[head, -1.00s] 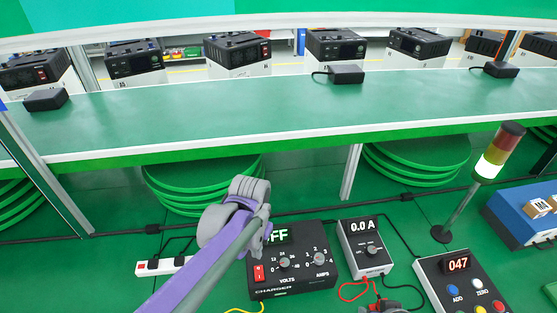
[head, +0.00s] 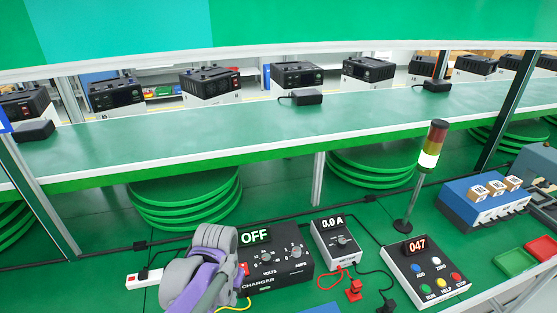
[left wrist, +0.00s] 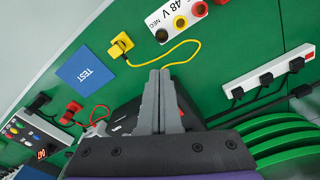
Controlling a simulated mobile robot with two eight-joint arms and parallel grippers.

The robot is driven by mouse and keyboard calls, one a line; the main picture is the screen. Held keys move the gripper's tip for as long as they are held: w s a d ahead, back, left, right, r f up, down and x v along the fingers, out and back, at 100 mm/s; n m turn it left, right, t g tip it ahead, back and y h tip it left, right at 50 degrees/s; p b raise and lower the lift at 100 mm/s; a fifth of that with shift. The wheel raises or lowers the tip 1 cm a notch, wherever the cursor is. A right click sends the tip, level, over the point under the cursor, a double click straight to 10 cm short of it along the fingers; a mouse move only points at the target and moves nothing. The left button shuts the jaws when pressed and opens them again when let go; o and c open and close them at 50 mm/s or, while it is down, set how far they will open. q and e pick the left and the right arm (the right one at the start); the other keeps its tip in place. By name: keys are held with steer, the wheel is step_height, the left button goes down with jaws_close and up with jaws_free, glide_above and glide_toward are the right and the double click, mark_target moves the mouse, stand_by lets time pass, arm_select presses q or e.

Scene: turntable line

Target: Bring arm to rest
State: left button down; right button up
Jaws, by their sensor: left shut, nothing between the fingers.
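My left arm (head: 200,268) comes in low at the left of centre in the head view, folded in front of the charger (head: 285,264) and covering part of its left side. The left wrist view shows my left gripper (left wrist: 160,75) with its two grey fingers shut together and nothing between them. The fingers are over the charger area, and the black charger body partly shows behind them. The charger display reads OFF. My right gripper is not in view.
An ammeter box (head: 337,242) reads 0.0 A, and a button panel (head: 425,270) reads 047. A signal tower (head: 432,150) is lit at its bottom segment. A power strip (head: 146,278) lies left. A blue TEST card (left wrist: 86,74) and yellow plug (left wrist: 121,45) show in the wrist view.

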arm_select(q)
steer(key=s+a+n+t, duration=0.2)
steer(key=s+a+t, duration=0.3)
steer(key=s, duration=0.6)
steer(key=shift+a+f+n, duration=0.3)
steer(key=shift+a, duration=0.2)
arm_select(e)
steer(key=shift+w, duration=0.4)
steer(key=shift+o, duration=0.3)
